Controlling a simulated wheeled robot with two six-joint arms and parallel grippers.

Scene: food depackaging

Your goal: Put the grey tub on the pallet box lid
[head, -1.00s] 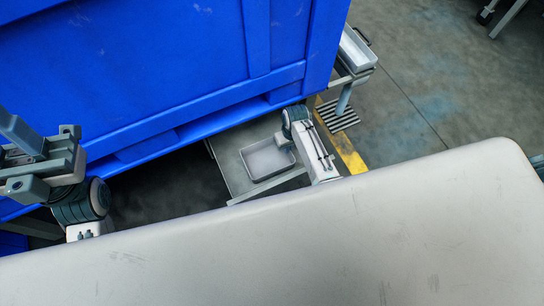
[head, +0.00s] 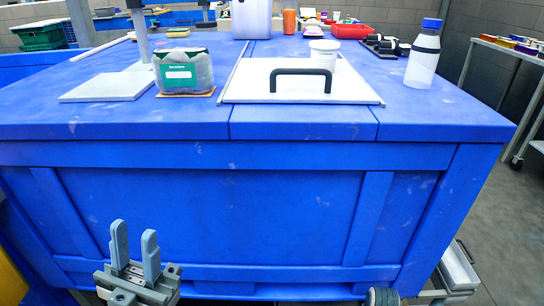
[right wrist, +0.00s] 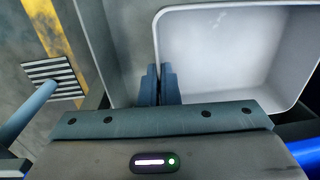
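The grey tub (right wrist: 235,55) fills the upper right of the right wrist view, its pale inside empty. My right gripper (right wrist: 161,86) has its two fingers close together, one on each side of the tub's left wall, shut on it. The blue pallet box lid (head: 445,115) spans the head view as a flat top. My left gripper (head: 136,250) is open and empty, upright in front of the box's lower left, below the lid.
On the lid are a white panel with a black handle (head: 300,72), a white cup (head: 324,52), a green-labelled pack (head: 182,72), a white plate (head: 108,87) and a blue-capped bottle (head: 423,55). The front right of the lid is clear. A grey tray (head: 458,266) stands on a cart at lower right.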

